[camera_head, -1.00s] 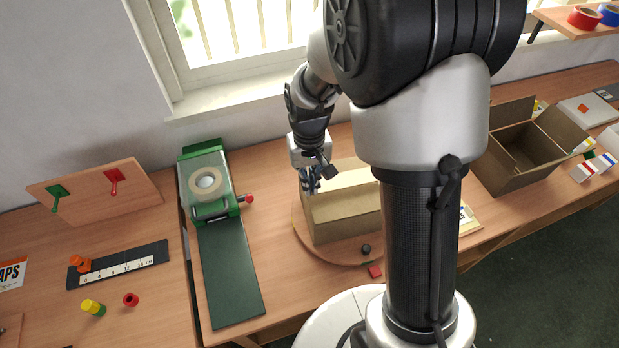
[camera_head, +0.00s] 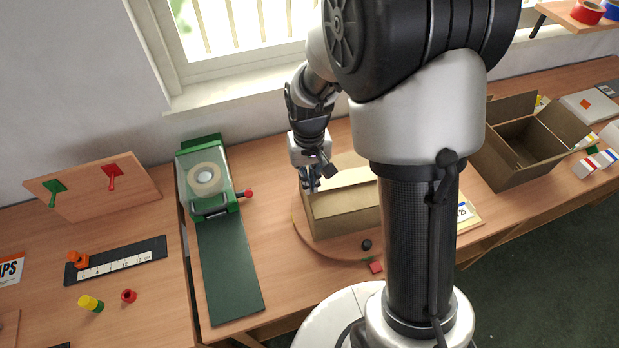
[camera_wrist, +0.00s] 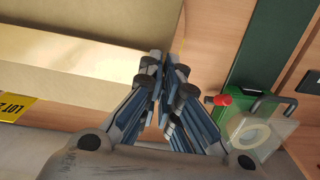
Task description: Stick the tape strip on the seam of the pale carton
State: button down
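The pale carton (camera_head: 345,215) stands on a round wooden board (camera_head: 300,232), partly hidden behind my arm. Its pale top and side also fill the upper left of the wrist view (camera_wrist: 70,75). My gripper (camera_head: 311,186) is at the carton's left end, close to its upper edge; I cannot tell whether it touches. In the wrist view my gripper's fingertips (camera_wrist: 166,62) are together, beside the carton's end. I cannot make out a tape strip between them or on the carton. The seam is not clear. A tape roll (camera_head: 203,179) sits in the green dispenser (camera_head: 212,150).
The dispenser has a red knob (camera_head: 248,193) and a dark green bed (camera_head: 231,270). An open brown box (camera_head: 515,150) stands at the right. A black knob (camera_head: 367,244) and a red piece (camera_head: 376,267) lie before the carton. A ruler block (camera_head: 120,259) lies left.

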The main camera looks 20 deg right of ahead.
jog(key=shift+f+b, duration=0.3)
jog(key=shift+f, duration=0.3)
dwell(0.8)
jog(key=c, duration=1.7)
grip_release()
jog(key=shift+r, duration=0.15)
jog(key=shift+r+p, duration=2.45)
jog(key=shift+r, duration=0.45)
